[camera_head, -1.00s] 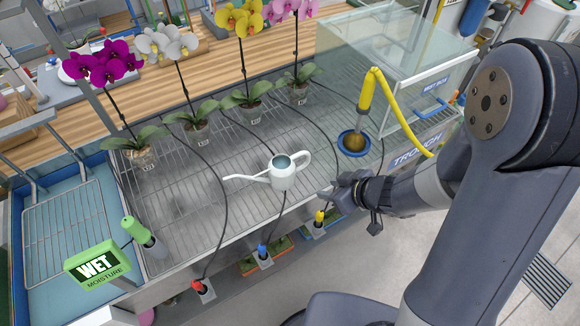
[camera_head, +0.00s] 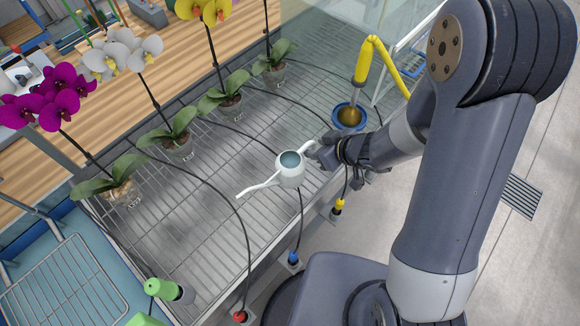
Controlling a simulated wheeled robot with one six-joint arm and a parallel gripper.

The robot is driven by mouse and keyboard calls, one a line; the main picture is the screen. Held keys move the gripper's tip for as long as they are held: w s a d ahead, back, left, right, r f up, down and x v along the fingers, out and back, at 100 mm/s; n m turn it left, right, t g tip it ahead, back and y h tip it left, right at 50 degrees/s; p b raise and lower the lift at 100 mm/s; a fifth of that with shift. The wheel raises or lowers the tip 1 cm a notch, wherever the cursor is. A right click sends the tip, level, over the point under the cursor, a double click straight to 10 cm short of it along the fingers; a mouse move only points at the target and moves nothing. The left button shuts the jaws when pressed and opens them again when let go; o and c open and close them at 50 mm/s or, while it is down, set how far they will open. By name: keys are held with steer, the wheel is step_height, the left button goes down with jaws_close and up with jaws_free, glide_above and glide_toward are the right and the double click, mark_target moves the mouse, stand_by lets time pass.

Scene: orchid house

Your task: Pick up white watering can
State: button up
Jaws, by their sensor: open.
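The white watering can (camera_head: 290,172) stands upright on the wire-rack bench (camera_head: 215,195), near its front edge. Its spout points to the lower left and its handle side faces right, toward my gripper. My gripper (camera_head: 317,153) is open at the can's right side, by the handle. The fingers cover most of the handle, and I cannot tell whether they touch it or stand around it.
Potted orchids (camera_head: 122,190) stand in a row along the back of the bench. A yellow spray wand (camera_head: 363,60) rests in a blue-rimmed cup (camera_head: 348,116) behind my gripper. A green moisture meter (camera_head: 165,290) is at front left. Black hoses cross the rack.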

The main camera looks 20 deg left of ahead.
steer(key=shift+x, duration=2.6)
steer(key=shift+w+d, duration=0.1)
steer(key=shift+d, duration=0.05)
steer(key=shift+c, duration=0.2)
jaws_close()
